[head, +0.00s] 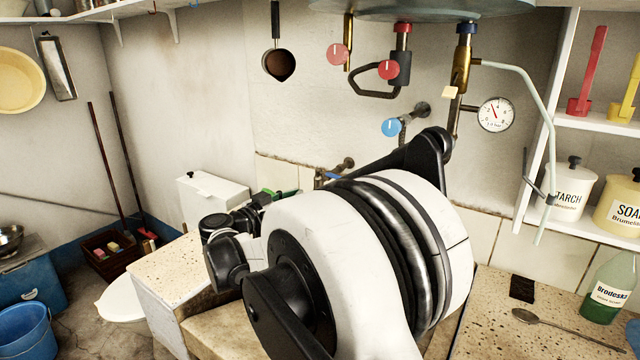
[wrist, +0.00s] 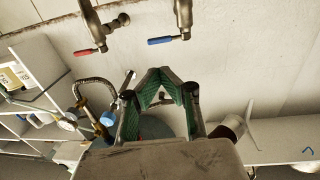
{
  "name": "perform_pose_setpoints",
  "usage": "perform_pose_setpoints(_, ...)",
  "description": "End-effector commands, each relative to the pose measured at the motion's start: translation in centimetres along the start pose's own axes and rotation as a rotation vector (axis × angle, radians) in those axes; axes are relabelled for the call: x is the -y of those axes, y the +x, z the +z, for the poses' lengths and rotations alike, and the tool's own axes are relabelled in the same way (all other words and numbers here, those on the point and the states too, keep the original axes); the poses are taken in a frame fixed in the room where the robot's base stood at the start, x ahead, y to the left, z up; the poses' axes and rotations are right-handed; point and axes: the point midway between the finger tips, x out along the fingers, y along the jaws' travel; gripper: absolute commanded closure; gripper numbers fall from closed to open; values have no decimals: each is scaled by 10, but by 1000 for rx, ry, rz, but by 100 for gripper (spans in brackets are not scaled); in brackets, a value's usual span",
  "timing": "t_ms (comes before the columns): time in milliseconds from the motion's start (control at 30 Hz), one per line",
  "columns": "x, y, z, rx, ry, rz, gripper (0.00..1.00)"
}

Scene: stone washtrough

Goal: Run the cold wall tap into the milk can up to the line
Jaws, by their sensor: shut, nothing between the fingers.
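The cold wall tap (wrist: 184,18), brass with a blue lever, is at the top of the wrist view. It also shows in the head view (head: 346,165), partly hidden behind my arm. A second brass tap (wrist: 92,25) with a red lever is beside it, to its left in the wrist view. My gripper (wrist: 160,74) has green finger pads; its fingers are shut and empty, just below the blue lever in the wrist picture. I cannot tell whether it touches the tap. The milk can and its line do not show in either view; my arm covers much of the trough.
Heater pipes with red knobs (head: 388,69), a blue knob (head: 391,127) and a gauge (head: 495,114) are on the wall above. A swing pipe (head: 535,95) hangs near the shelf (head: 590,122). A bottle (head: 608,290) and spoon (head: 545,322) are on the right ledge.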

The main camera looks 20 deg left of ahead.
Motion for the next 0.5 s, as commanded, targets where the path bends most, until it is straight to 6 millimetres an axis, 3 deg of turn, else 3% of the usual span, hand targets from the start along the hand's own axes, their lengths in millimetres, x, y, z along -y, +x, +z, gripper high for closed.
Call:
perform_pose_setpoints(167,-1,12,1,1,-8,10,100)
perform_pose_setpoints(500,-2,73,1,1,-6,10,100)
